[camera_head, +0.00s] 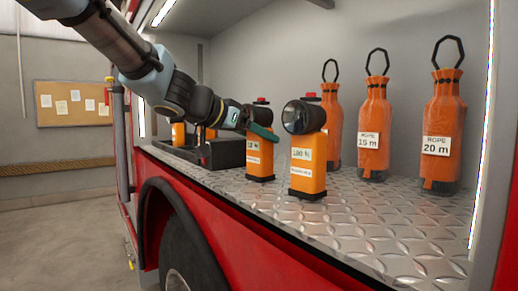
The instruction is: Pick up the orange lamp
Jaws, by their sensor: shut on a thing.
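My gripper (262,131) reaches in from the upper left and is shut on an orange lamp (260,160), at its upper part. That lamp is upright with a red button on top and a white label; its head is mostly hidden by my gripper. Its base is at the metal deck, and I cannot tell whether it touches. A second orange lamp (307,170) stands upright just to the right, apart from my gripper. It has a round black lamp head, a red button and a label that seems to read 100 %.
A dark tray (222,153) sits behind, with more orange items (178,133) in or beside it. Several orange rope bags (373,135) with black loops stand at the right. The patterned metal deck (390,230) is clear in front, ending at the red truck side (240,230).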

